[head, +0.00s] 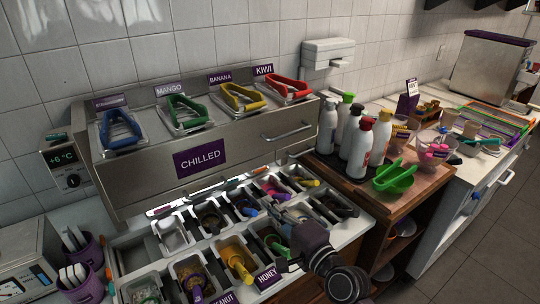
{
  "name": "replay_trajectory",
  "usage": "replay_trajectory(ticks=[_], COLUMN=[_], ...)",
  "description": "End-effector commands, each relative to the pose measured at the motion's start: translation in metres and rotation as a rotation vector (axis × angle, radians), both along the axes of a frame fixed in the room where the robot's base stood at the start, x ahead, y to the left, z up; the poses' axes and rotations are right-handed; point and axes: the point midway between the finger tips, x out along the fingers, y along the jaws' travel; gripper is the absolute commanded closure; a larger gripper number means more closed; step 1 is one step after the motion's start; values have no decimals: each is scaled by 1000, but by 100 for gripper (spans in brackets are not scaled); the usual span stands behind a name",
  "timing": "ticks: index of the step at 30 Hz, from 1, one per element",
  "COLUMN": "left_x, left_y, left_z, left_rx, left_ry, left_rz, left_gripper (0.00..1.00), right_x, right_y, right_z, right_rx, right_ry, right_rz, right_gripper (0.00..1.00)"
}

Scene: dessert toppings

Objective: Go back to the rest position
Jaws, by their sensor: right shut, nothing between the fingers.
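My right gripper (284,222) is low over the right part of the topping tubs, its arm coming in from the bottom right. It is shut with nothing held. It covers part of the tubs beneath it, and I cannot tell whether its tips touch anything. My left gripper is not in view.
Topping tubs with scoops, such as a yellow one (240,268), surround the gripper. Behind stands the steel CHILLED unit (235,150) with coloured tongs on top. To the right, several bottles (357,148) and a green scoop (394,178) crowd a wooden top. Open air lies above the tubs.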

Motion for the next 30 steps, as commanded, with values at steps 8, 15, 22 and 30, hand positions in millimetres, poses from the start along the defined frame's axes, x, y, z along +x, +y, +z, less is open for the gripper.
replay_trajectory(ticks=[8,15,22,30], left_x=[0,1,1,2], left_y=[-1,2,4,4], left_z=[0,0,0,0], left_rx=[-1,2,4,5], left_ry=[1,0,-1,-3], left_rz=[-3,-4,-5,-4], left_gripper=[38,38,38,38], right_x=[-64,-183,-262,-335], right_y=[-17,-88,-149,-205], right_z=[-78,-176,-207,-213], right_rx=[-425,-1063,-1376,-1594], right_ry=[38,161,280,412], right_rz=[86,302,475,648], right_gripper=[100,100,100,100])
